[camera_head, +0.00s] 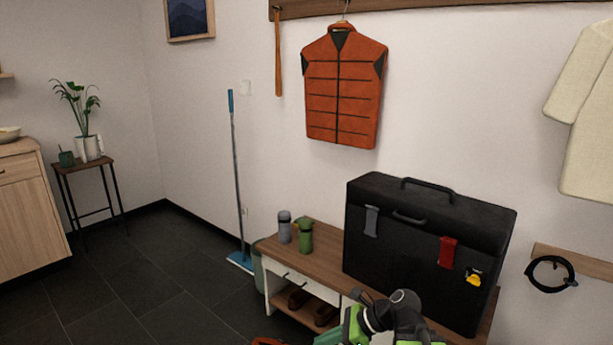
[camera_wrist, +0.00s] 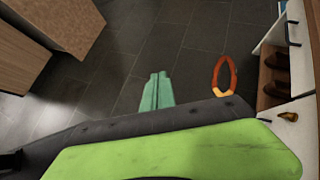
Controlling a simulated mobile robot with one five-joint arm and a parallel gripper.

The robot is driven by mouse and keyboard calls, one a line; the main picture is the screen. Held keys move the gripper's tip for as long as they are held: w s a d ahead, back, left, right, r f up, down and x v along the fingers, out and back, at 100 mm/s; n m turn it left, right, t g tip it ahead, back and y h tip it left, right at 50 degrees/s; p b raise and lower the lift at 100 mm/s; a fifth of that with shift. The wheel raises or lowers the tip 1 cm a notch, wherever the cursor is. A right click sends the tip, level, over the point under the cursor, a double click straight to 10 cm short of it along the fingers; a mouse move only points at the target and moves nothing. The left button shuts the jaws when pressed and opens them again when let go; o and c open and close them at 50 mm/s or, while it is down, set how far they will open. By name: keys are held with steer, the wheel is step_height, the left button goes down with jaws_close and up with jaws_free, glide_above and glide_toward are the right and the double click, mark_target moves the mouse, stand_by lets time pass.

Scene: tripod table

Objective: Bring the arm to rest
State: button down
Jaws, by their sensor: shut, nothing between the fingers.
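My gripper (camera_wrist: 158,76) shows in the wrist view as two pale green fingers pressed together with nothing between them. The fingers point out over the dark tiled floor, and no object touches them. In the head view my green and black arm shows at the bottom edge, bent, in front of the bench (camera_head: 328,252) and the black case (camera_head: 390,250). My fingertips cannot be made out clearly there.
An orange ring-shaped thing (camera_wrist: 234,76) lies on the floor right of my fingers. The bench holds a grey bottle (camera_head: 285,228) and a green bottle (camera_head: 305,238), with brown shoes (camera_head: 298,299) below. A mop (camera_head: 236,180) leans on the wall. The left floor is clear.

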steer(key=s+d+f+n+g+h, duration=0.1)
steer(key=d+f+n+h, duration=0.4)
steer(key=n, duration=0.5)
steer(key=s+d+f+n+g+h, duration=0.1)
steer(key=s+d+f+n+h, duration=0.15)
steer(key=d+n+h, duration=0.55)
step_height(320, 180, up, 37)
steer(key=n+y+p, duration=0.2)
steer(key=y+p, duration=0.1)
steer(key=p, duration=3.5)
steer(key=shift+w+a+r, duration=0.15)
steer(key=shift+w+a, duration=0.15)
steer(key=shift+a, duration=0.15)
steer(key=shift+a, duration=0.1)
